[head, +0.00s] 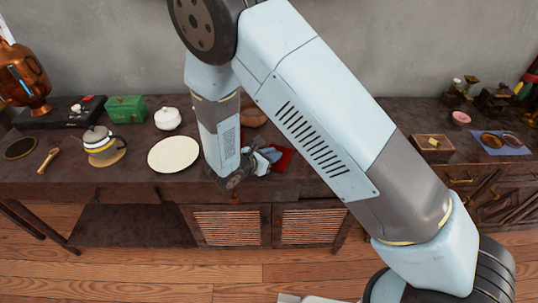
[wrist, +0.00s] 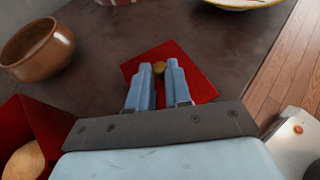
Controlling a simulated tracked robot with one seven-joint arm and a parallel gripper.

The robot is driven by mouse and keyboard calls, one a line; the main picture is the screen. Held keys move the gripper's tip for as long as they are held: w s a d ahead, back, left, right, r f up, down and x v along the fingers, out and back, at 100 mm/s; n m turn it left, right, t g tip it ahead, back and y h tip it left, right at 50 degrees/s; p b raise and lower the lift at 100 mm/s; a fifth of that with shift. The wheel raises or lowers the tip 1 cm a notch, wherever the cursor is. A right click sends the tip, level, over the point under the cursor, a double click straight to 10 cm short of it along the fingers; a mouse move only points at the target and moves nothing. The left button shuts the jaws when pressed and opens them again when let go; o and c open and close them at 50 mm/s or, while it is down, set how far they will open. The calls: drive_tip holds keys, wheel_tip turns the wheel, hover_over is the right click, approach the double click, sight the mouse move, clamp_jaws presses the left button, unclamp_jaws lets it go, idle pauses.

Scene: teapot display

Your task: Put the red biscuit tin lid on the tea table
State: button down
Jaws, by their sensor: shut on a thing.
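The red biscuit tin lid (wrist: 197,84) is a flat red square with a small gold knob (wrist: 159,69), seen in the wrist view. My gripper (wrist: 159,78) is shut on the lid, with its fingertips on either side of the knob. In the head view my gripper (head: 262,158) is low over the dark table (head: 130,188), near its front edge. I cannot tell whether the lid touches the table. An open red tin (wrist: 40,118) with a tan round thing inside stands at the left of the wrist view; red also shows beside my gripper in the head view.
A brown bowl (wrist: 38,50) stands near the tin. A cream plate (head: 174,154), a grey-and-white teapot (head: 99,142), a white lidded pot (head: 168,118) and a green box (head: 126,109) stand to the left. A wooden box (head: 433,146) and a blue mat (head: 500,142) are at the right.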

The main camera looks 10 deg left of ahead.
drive_tip(key=c, duration=1.1)
unclamp_jaws()
drive_tip(key=shift+f, duration=0.1)
drive_tip(key=shift+o, duration=0.2)
drive_tip(key=v, duration=1.2)
